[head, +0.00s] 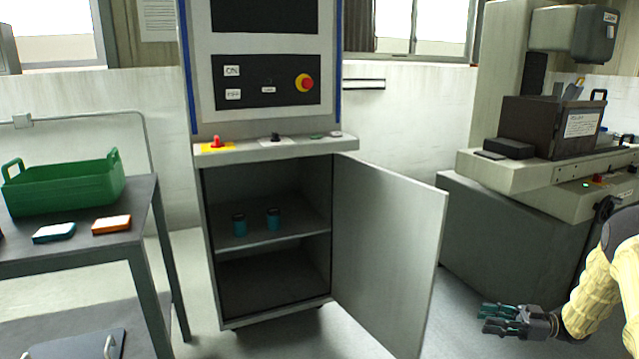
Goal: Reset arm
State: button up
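My gripper (497,319) is at the lower right, at the end of my cream-sleeved arm. Its dark fingers point left, out over the floor and to the right of the open cabinet door. The fingers look spread slightly apart, but the gap is small and I cannot tell for sure whether it is open. I see nothing held in it. The control cabinet (268,146) stands in the middle with its door (388,250) swung open to the right.
A green crate (65,188), a teal-and-white block (54,233) and an orange-and-white block (112,225) sit on the table (135,200) at left. A grey machine (515,225) fills the right side. Floor is free between door and machine.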

jog(key=a+f+m+t+h, duration=0.8)
jog(key=a+f+m, duration=0.2)
jog(key=a+f, duration=0.6)
jog(key=s+a+f+m+g+h, duration=0.2)
jog(key=s+a+f+g+h, duration=0.15)
jog(key=s+f, duration=0.45)
jog(key=s+a+f+m+g+h, duration=0.25)
jog(key=s+a+f, duration=0.2)
jog(key=s, duration=0.75)
jog(key=s+a+m+g+h, duration=0.15)
jog(key=s+g+h, duration=0.35)
jog(key=s, duration=1.9)
notch_tip(320, 180, up, 23)
jog(key=y+p, duration=0.1)
jog(key=p, duration=2.1)
jog(key=shift+d+f+g, duration=0.2)
jog(key=shift+d+g, duration=0.05)
jog(key=shift+g, duration=0.15)
jog(key=shift+d, duration=0.1)
